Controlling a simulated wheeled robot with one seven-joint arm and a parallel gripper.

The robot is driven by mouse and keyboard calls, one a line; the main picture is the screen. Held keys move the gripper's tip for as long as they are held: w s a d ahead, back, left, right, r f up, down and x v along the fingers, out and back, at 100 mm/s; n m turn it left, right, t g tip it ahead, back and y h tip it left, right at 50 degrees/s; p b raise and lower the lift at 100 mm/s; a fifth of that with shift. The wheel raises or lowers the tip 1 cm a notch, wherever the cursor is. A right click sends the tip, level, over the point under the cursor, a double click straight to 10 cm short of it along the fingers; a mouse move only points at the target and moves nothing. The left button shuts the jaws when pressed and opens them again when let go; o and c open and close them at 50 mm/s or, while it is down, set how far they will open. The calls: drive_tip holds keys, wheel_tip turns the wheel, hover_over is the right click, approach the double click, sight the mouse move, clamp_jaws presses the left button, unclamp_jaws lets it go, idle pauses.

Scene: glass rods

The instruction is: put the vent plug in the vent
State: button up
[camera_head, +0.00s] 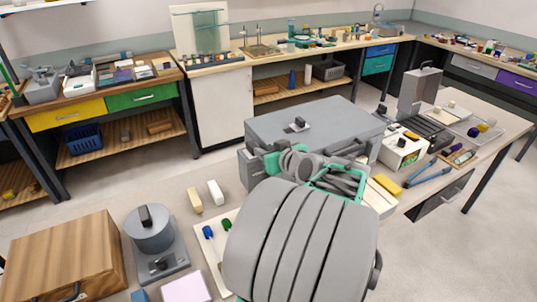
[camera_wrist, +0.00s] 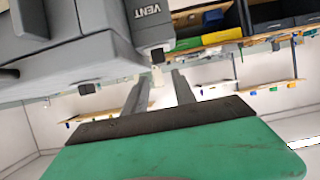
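In the wrist view, a grey block marked VENT (camera_wrist: 128,22) stands at the top, against a large grey body. A small dark square knob (camera_wrist: 158,55) shows at its end; I cannot tell whether it is the vent plug. My gripper (camera_wrist: 161,76) has its two fingers apart with nothing between them, just short of the knob. In the head view, a small grey block with a dark knob (camera_head: 298,123) sits on the large grey case (camera_head: 325,118). My arm hides the fingertips in the head view.
A round grey pot (camera_head: 150,236) and a wooden box (camera_head: 62,258) stand at front left. A white and black device (camera_head: 403,148), a yellow block (camera_head: 388,186) and blue tongs (camera_head: 428,174) lie right of the case. Small blocks (camera_head: 215,193) lie on the bench left of my arm.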

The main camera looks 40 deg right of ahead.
drive_tip(key=w+a+f+n+g+y, duration=0.1)
drive_tip(key=a+f+n+g+y, duration=0.1)
drive_tip(key=a, duration=0.9)
drive_tip(key=w+a+f+n+g+y, duration=0.1)
drive_tip(key=a+f+g+y, duration=0.15)
drive_tip(key=a, duration=0.75)
drive_tip(key=s+a+f+g, duration=0.1)
drive_tip(key=s+a+g, duration=0.3)
drive_tip(key=s+a, duration=0.5)
drive_tip(key=a+h, duration=0.1)
drive_tip(key=a, duration=0.2)
drive_tip(key=shift+s+f, duration=0.2)
drive_tip(key=shift+s, duration=0.15)
